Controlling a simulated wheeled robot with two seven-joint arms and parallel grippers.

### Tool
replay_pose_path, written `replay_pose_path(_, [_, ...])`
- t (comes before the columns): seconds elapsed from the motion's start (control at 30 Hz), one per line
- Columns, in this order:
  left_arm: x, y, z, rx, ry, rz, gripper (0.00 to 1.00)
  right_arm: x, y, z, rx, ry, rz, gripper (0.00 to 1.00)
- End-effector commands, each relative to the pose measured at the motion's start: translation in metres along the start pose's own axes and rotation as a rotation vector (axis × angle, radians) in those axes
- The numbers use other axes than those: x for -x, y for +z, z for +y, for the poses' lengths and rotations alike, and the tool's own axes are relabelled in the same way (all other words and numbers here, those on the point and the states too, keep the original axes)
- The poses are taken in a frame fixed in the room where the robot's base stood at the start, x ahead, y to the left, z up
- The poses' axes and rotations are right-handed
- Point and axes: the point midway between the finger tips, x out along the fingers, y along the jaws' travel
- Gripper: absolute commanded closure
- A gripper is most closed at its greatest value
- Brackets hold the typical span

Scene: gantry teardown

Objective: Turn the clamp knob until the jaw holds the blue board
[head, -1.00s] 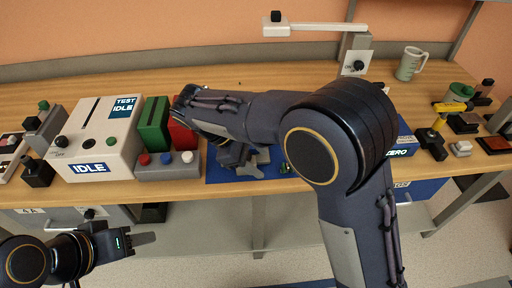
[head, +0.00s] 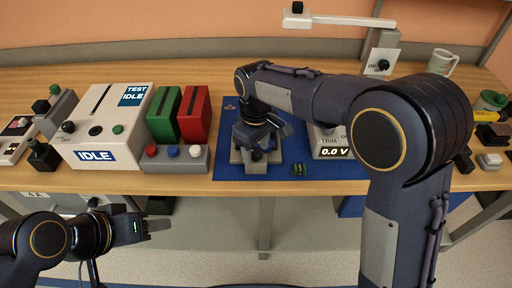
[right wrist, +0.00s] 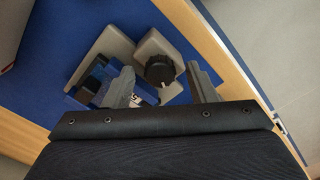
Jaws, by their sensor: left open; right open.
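The grey clamp (head: 250,167) stands on the blue mat, partly hidden under my right arm in the head view. In the right wrist view its black clamp knob (right wrist: 160,71) lies between the open fingers of my right gripper (right wrist: 160,69), with a gap visible on either side. A blue piece (right wrist: 93,83), apparently the blue board, shows at the clamp beyond the left finger, partly covered. I cannot tell whether the jaw touches it. My left gripper (head: 150,227) is open and empty, low at the left, in front of the table edge.
Left of the mat (head: 225,190) stand a white test box (head: 105,130) reading IDLE, green and red bins (head: 195,115), and a button box (head: 175,160). A TRIM meter (head: 330,145) stands right of the clamp. A small green part (head: 298,169) lies on the mat.

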Motion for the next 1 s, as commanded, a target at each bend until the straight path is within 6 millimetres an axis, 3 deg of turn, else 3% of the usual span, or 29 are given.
replay_pose_path(0.17, [0.0,0.0,0.0,0.0,0.0,0.0,0.55,-0.0002,0.0001,0.0,0.0,0.0,0.0,0.48])
replay_pose_path(0.5, [0.0,0.0,0.0,0.0,0.0,0.0,0.55,0.0,0.0,-0.0001,0.001,0.0,-0.001,0.92])
replay_pose_path(1.0, [0.0069,-0.0035,0.0032,0.0,0.0,0.0,0.55,0.0016,-0.0001,0.0,-0.132,0.0,-0.001,0.93])
